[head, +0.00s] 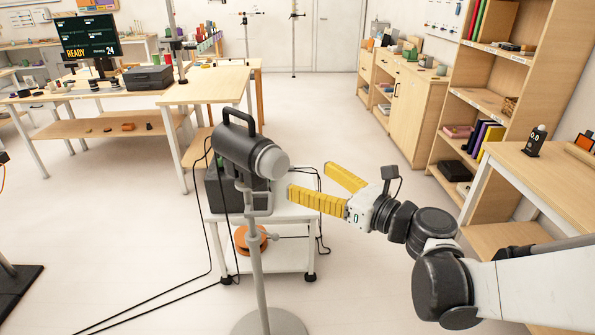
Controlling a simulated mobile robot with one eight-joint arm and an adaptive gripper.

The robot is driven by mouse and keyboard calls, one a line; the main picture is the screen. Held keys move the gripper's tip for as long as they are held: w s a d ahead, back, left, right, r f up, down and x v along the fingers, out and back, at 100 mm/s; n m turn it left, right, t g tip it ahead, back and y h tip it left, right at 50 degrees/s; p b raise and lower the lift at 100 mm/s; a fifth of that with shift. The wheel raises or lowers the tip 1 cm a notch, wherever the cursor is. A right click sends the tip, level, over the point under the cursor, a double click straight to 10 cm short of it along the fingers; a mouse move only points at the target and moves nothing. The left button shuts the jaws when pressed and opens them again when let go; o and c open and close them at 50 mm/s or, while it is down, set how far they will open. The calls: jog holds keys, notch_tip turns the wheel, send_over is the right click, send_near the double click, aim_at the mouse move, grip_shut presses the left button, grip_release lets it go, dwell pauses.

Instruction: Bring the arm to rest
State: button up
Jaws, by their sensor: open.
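In the picture the nearer fingertip is close to the device's pale round end. I cannot tell how much depth lies between them.
A white trolley (295,212) with a dark case stands behind the stand. Black cables run over the floor. A wooden table (210,85) is at back left, shelves (480,97) and a side table (535,175) at right. Open floor (340,110) lies beyond the gripper.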

jog(key=shift+s+d, duration=0.1)
jog(key=s+f+n+g+h, duration=0.45)
jog(key=s+f+n, duration=0.35)
jog(key=n, duration=0.6)
jog(key=s+d+f+n+g+h, duration=0.1)
jog(key=s+d+f+n+h, duration=0.1)
jog(key=s+d+n+h, duration=0.5)
jog(key=s+d+n, duration=0.3)
jog(key=n, duration=0.3)
jog(key=shift+s+d+n+h, duration=0.3)
jog(key=shift+n+h, duration=0.05)
jog(key=shift+n, duration=0.05)
